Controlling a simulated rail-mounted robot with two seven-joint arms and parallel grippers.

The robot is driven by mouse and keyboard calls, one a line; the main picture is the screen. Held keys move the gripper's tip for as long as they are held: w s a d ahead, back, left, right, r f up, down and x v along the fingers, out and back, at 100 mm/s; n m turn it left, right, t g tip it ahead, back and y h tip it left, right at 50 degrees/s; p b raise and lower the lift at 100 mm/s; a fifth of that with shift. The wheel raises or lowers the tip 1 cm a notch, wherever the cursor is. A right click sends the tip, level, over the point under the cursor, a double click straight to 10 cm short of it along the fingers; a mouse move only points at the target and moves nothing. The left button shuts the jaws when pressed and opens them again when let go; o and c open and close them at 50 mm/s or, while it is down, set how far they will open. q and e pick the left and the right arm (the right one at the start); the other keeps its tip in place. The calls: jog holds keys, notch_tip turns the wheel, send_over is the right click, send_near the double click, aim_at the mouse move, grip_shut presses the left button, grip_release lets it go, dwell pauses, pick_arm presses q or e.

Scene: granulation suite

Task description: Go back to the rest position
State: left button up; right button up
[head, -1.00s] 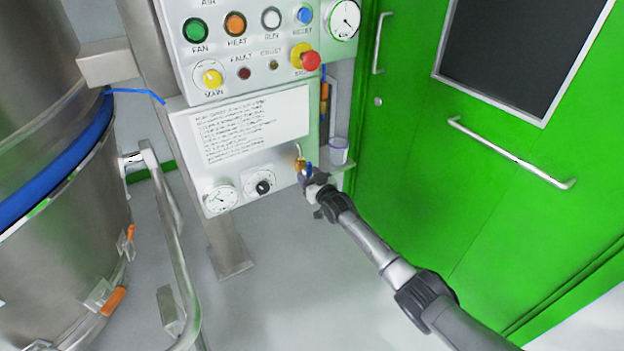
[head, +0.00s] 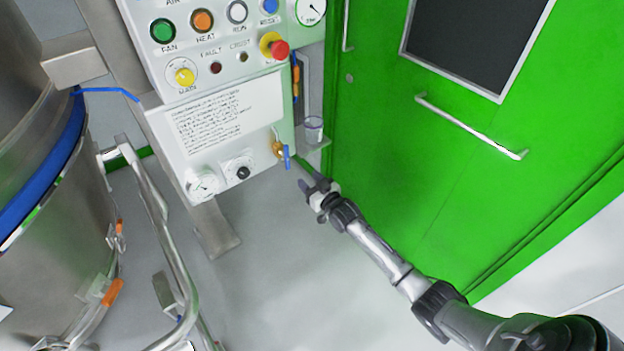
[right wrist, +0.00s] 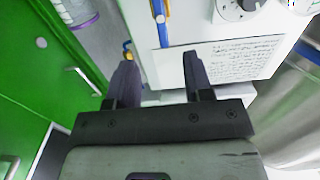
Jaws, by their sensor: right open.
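My right gripper (head: 314,192) is in the head view just below and right of the brass valve with a blue handle (head: 285,153) on the control panel. It is apart from the valve. In the right wrist view the two dark fingers of my right gripper (right wrist: 158,75) stand apart with nothing between them. The blue handle (right wrist: 163,28) shows beyond the fingers there. My left gripper is not in view.
The control panel (head: 150,123) with buttons, gauges and a label stands ahead. A green door (head: 450,170) with a bar handle is to the right. A steel vessel (head: 70,220) and a bent tube rail (head: 160,215) are at left. Grey floor between is clear.

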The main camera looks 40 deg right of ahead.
jog(key=shift+s, duration=0.45)
dwell(0.4)
